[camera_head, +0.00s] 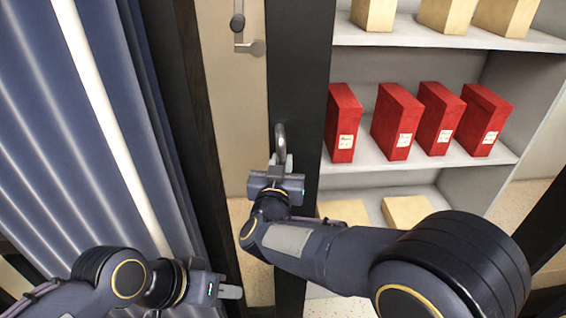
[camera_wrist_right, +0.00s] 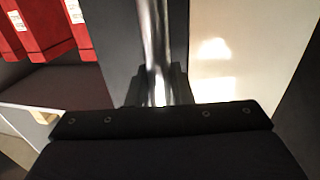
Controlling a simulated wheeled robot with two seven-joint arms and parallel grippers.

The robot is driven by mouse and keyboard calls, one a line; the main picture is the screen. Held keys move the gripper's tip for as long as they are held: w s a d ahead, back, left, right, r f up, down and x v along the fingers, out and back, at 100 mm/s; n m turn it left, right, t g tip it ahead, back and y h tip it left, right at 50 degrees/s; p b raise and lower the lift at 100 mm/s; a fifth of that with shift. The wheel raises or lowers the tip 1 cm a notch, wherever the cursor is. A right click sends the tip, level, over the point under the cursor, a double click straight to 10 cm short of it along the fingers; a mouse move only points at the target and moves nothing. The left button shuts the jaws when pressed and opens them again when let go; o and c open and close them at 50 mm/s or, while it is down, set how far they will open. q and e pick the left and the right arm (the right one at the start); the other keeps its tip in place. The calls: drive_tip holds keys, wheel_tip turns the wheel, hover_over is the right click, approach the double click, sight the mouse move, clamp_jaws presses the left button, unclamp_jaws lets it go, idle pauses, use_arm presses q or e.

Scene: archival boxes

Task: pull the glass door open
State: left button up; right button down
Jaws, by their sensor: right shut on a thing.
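The door's dark upright frame (camera_head: 299,75) stands in the middle of the head view, with a metal bar handle (camera_head: 280,138) on it. The pane itself is hard to make out. My right gripper (camera_head: 281,162) is shut on the lower part of this handle. In the right wrist view the shiny handle (camera_wrist_right: 155,45) runs upright between the fingers, against the dark frame (camera_wrist_right: 115,50). My left gripper (camera_head: 230,291) is at the lower left, away from the door and touching nothing visible; its jaw opening cannot be made out.
Grey shelves (camera_head: 400,170) right of the frame hold several red boxes (camera_head: 398,120) and tan boxes (camera_head: 447,14). A beige panel (camera_head: 232,110) with a lever handle (camera_head: 247,46) is left of the frame. Blue ribbed material (camera_head: 60,130) fills the far left.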

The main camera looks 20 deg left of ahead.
drive_tip(key=c, duration=1.3)
unclamp_jaws()
drive_tip(key=shift+w+d, duration=0.1)
drive_tip(key=shift+d, duration=0.05)
drive_tip(key=shift+c, duration=0.2)
drive_tip(key=s+d+b, duration=0.1)
drive_tip(key=s, duration=0.6)
drive_tip(key=shift+s+d, duration=0.2)
drive_tip(key=shift+s, duration=0.2)
